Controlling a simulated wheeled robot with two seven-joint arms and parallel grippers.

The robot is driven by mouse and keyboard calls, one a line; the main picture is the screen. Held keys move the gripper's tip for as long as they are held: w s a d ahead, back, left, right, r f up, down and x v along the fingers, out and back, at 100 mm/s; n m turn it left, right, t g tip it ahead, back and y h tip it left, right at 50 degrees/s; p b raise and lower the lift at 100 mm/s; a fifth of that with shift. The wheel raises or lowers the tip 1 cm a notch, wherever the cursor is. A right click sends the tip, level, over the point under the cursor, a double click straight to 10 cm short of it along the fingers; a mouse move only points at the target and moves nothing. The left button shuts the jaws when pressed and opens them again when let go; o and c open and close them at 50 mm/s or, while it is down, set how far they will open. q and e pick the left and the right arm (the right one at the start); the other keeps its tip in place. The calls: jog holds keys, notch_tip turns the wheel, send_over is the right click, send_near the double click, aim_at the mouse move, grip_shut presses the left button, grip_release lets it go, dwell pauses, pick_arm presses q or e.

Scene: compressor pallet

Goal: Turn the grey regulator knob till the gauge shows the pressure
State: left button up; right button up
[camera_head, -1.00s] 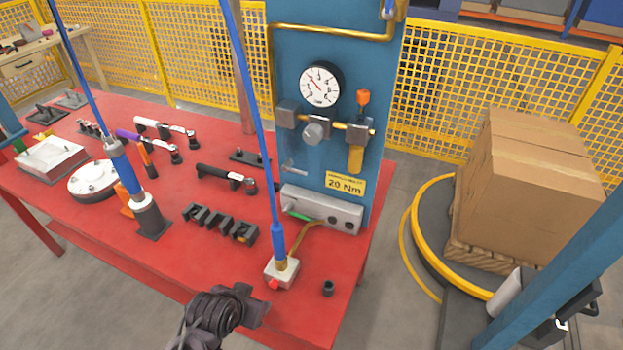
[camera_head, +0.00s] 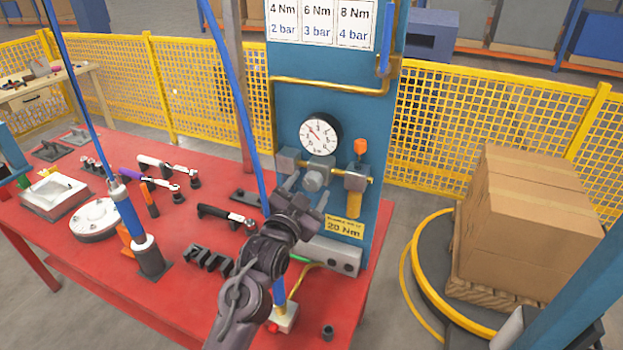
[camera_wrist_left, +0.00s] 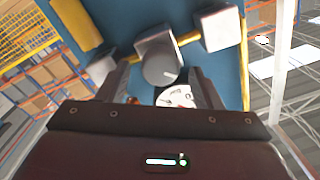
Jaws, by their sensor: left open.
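The grey regulator knob (camera_head: 316,179) sits on the regulator on the blue panel, below the round white gauge (camera_head: 321,134). The gauge's red needle points up and left; its numbers are too small to read surely. My left gripper (camera_head: 306,194) is open just in front of and slightly below the knob. In the left wrist view the knob (camera_wrist_left: 161,68) lies ahead between the two spread fingers (camera_wrist_left: 162,88), apart from them. The gauge (camera_wrist_left: 176,97) shows there partly, cut off by the gripper body. My right gripper is not in view.
A chart (camera_head: 318,22) pairs 4, 6 and 8 Nm with 2, 3 and 4 bar. An orange-topped valve (camera_head: 360,147) stands right of the knob. A blue hose (camera_head: 238,95) hangs close left of my arm. Tools lie on the red table (camera_head: 205,318).

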pick_arm(q)
jog(key=shift+x, duration=1.35)
jog(key=shift+s, duration=0.1)
jog(key=c, duration=1)
